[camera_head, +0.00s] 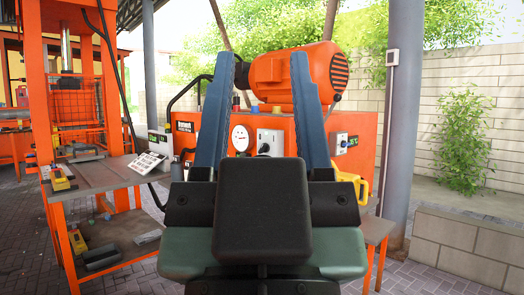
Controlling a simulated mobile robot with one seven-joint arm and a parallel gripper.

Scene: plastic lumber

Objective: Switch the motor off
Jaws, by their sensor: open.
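The orange motor (301,77) lies horizontally on top of an orange machine housing (186,123). On the housing's front is a grey switch plate with a dark knob (269,142), seen between my gripper's fingers. A smaller grey control box (345,142) with a green label sits to the right. A yellow button and a blue button stand on the top edge. My gripper (266,78) is open, its two blue fingers apart with nothing between them. The fingers cover parts of the housing, and my gripper's dark body hides its lower middle. I cannot tell the switch's setting.
An orange press frame (34,75) with a workbench (97,177) stands at the left. A white keypad panel (148,163) is beside the housing. A grey pillar (403,110) and a low block wall (465,247) stand at the right. A yellow handle (358,184) is near the right finger.

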